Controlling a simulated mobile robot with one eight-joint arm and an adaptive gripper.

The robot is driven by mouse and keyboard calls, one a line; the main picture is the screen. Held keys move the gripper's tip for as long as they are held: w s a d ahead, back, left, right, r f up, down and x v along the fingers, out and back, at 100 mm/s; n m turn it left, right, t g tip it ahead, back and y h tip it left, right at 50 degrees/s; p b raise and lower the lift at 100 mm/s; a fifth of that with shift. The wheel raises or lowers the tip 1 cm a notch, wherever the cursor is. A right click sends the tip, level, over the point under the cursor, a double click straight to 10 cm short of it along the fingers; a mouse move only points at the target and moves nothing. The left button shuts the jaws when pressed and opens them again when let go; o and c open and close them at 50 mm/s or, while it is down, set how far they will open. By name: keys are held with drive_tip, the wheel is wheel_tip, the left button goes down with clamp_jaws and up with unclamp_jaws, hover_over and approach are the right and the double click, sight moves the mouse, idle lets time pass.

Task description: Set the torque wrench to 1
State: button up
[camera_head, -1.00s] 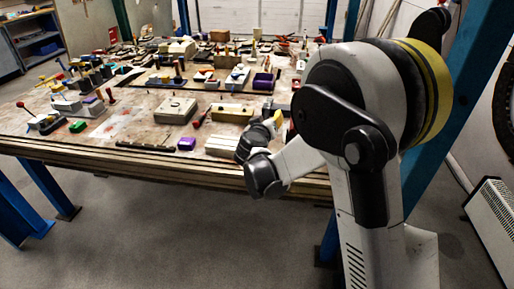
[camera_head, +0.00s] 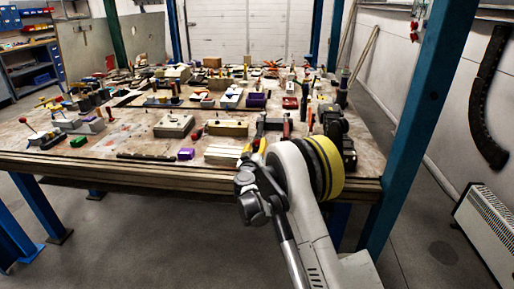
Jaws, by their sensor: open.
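A long, thin dark bar (camera_head: 147,156), which may be the torque wrench, lies flat along the front edge of the workbench, left of centre. Its scale or setting is too small to read. My gripper (camera_head: 254,149) is small and partly merged with my dark wrist over the bench's front edge.
The workbench (camera_head: 100,172) is crowded. A beige box (camera_head: 174,126), a wooden block (camera_head: 227,128), a purple block (camera_head: 186,154) and a ribbed pale block (camera_head: 222,154) are near the front. A blue post (camera_head: 415,130) and white radiator (camera_head: 490,220) stand right. Floor in front is clear.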

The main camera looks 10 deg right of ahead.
drive_tip(key=shift+x, duration=0.85)
clamp_jaws()
drive_tip(key=shift+n, duration=0.4)
drive_tip(key=n, duration=1)
drive_tip(key=shift+n, duration=0.3)
